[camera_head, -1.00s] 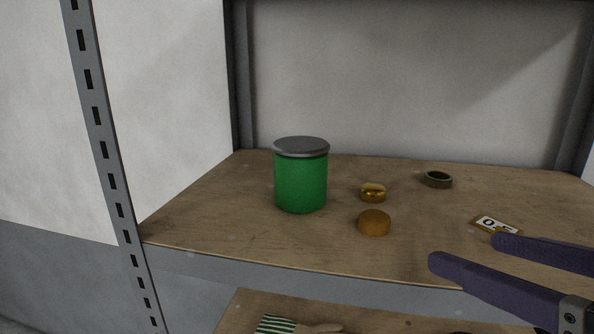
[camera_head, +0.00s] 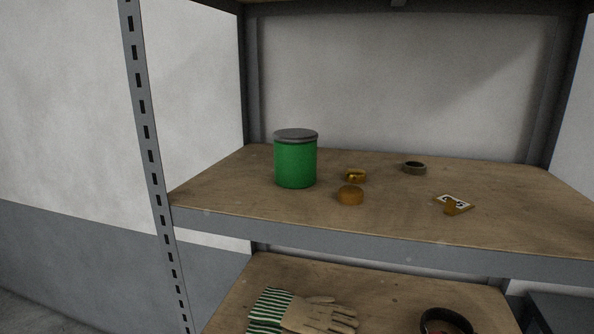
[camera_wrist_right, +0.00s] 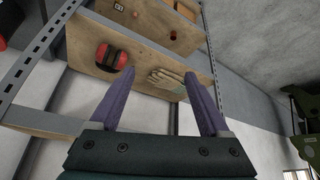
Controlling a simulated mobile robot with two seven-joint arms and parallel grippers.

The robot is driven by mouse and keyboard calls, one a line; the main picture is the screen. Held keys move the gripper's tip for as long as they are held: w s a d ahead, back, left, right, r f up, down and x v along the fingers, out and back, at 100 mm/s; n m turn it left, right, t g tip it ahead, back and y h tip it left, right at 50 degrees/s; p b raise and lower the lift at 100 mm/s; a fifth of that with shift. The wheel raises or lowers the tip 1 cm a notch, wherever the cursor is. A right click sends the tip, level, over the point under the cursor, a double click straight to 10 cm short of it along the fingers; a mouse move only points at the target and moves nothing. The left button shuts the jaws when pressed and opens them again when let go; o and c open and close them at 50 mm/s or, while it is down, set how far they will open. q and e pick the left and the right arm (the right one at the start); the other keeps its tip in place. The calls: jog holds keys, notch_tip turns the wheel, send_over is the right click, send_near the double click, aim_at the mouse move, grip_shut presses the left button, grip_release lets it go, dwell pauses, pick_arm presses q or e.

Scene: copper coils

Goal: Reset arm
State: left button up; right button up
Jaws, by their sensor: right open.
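My right gripper (camera_wrist_right: 160,108) shows in the right wrist view with its two purple fingers spread apart and nothing between them. It is out of the head view now. A green can with a grey lid (camera_head: 295,162) stands upright on the shelf board (camera_head: 230,205). A gold coil (camera_head: 357,175) and an orange-brown round piece (camera_head: 350,195) lie to the right of the can. A dark ring (camera_head: 415,167) lies farther back. A small number tag (camera_head: 455,202) lies at the right, with a small brownish piece at its front edge. My left gripper is in no view.
The lower shelf holds work gloves with green-striped cuffs (camera_head: 305,314) and a dark round item (camera_head: 446,322). In the right wrist view, red ear muffs (camera_wrist_right: 111,57) rest on a shelf. A slotted grey upright (camera_head: 150,130) stands at the shelf's left edge.

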jog(key=s+f+g, duration=0.2)
jog(key=s, duration=0.2)
notch_tip(320, 180, up, 27)
jog(key=p, duration=2.6)
jog(key=shift+f+h, duration=0.15)
jog(key=shift+h, duration=0.15)
jog(key=shift+s+d, duration=0.1)
